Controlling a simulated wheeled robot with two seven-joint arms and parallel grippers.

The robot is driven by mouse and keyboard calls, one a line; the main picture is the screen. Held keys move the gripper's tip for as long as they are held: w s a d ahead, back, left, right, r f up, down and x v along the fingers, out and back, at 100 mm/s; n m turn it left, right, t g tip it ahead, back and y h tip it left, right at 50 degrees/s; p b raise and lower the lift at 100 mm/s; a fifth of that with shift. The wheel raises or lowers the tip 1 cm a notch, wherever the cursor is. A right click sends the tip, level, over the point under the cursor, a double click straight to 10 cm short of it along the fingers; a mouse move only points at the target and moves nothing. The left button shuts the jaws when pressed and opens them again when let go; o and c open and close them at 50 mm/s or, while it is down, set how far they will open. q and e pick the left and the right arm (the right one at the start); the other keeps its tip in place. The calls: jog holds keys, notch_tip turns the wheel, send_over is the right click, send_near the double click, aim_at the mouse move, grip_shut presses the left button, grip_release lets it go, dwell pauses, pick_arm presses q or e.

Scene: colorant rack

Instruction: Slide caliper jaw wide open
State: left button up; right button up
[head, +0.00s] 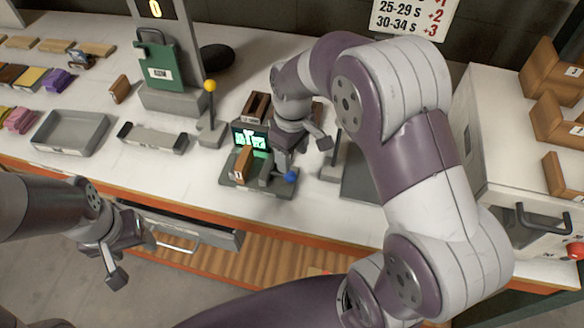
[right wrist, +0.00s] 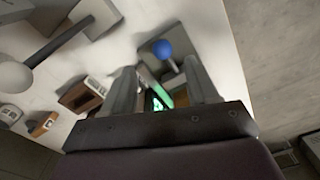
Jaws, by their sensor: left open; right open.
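The caliper (head: 232,180) stands near the front edge of the counter in the head view, a dark grey base with a lit green screen (head: 250,140). A brown block (head: 243,163) with a small label is on it. A blue ball knob (head: 291,176) is at its right end. The knob also shows in the right wrist view (right wrist: 172,46), beyond my fingers. My right gripper (head: 299,149) is open over the right part of the caliper, partly hiding its jaw. Whether a finger touches the caliper cannot be told. My left gripper (head: 131,258) is open and empty in front of the counter.
A yellow-knobbed lever (head: 210,110) stands left of the caliper. An empty grey tray (head: 66,148) and a green-fronted machine (head: 160,65) are further left. A white cabinet (head: 485,120) with brown boxes stands at the right.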

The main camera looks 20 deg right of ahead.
aim_at(292, 173)
notch_tip(292, 173, up, 5)
jog(key=shift+r, duration=0.1)
dwell(0.5)
jog(key=s+f+m, duration=0.1)
jog(key=s+m, duration=0.2)
jog(key=s, duration=0.2)
jog(key=s+d+f+m+t, duration=0.1)
jog(key=s+f+m, duration=0.1)
jog(key=s, duration=0.4)
jog(key=shift+d+f+m, duration=0.15)
jog(key=shift+f+m, duration=0.15)
jog(key=shift+m, duration=0.4)
